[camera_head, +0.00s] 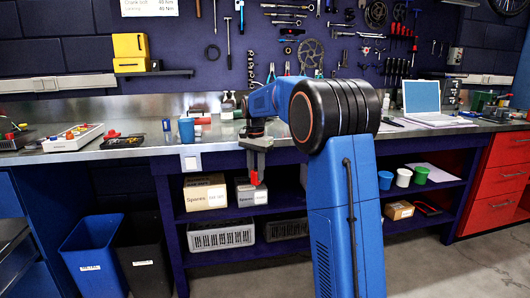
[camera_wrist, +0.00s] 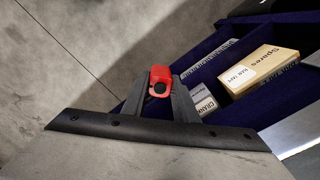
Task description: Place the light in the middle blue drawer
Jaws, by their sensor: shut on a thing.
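My gripper (camera_head: 255,163) points down in front of the bench's front edge. It is shut on a small red light (camera_head: 254,179), which hangs just below the fingertips. In the wrist view the red light (camera_wrist: 160,74), with a black round end, sits between the two dark fingers (camera_wrist: 160,98). A blue drawer cabinet (camera_head: 40,262) stands at the far left, cut off by the picture edge. A dark-topped part (camera_head: 12,235) juts out from it and looks like an open drawer; I cannot tell which level it is.
Spares boxes (camera_head: 205,193) stand on the shelf below. A blue bin (camera_head: 92,255) and a black bin (camera_head: 145,262) stand on the floor beside the blue cabinet. Red drawers (camera_head: 497,180) are at right.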

